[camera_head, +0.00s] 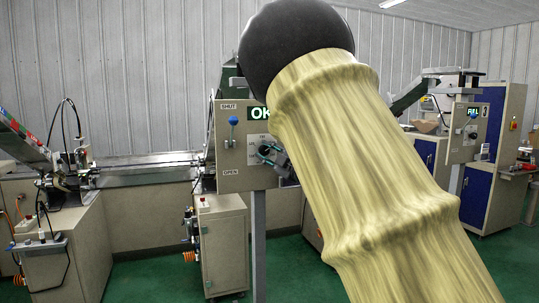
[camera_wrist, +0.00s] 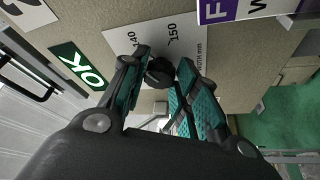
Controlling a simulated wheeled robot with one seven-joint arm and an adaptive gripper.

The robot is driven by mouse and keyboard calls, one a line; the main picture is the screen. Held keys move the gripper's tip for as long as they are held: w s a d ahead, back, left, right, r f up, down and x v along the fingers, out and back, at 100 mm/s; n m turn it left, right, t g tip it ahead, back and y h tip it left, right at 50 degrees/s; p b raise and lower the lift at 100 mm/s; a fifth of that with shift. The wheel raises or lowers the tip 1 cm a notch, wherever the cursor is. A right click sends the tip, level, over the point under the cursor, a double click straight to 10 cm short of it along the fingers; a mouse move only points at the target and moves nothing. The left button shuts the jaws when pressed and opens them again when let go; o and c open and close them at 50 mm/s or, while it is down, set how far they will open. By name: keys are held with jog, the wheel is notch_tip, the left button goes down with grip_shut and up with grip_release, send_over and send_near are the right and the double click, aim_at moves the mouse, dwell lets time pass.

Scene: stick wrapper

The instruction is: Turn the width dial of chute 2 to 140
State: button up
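The width dial is a black round knob (camera_wrist: 160,72) on the beige chute panel (camera_wrist: 95,22). Its white plate (camera_wrist: 190,28) reads 140, 150 and WIDTH mm in the wrist view. The dial's pointer and exact setting are hidden. My gripper (camera_wrist: 163,68) has one teal-padded finger on each side of the knob, and the knob fills the space between the fingertips. In the head view my gripper (camera_head: 270,152) is at the dial on the panel's right part, and my arm covers the area beside it.
A blue-knobbed lever (camera_head: 232,121) stands left of the dial, between SHUT and OPEN labels. A green OK display (camera_head: 259,113) is above the dial. A second panel (camera_head: 466,132) reading FULL stands to the right. A machine bench (camera_head: 150,172) is at the left.

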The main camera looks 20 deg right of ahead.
jog(key=o, duration=0.4)
jog(key=shift+c, duration=0.2)
jog(key=v, duration=1.2)
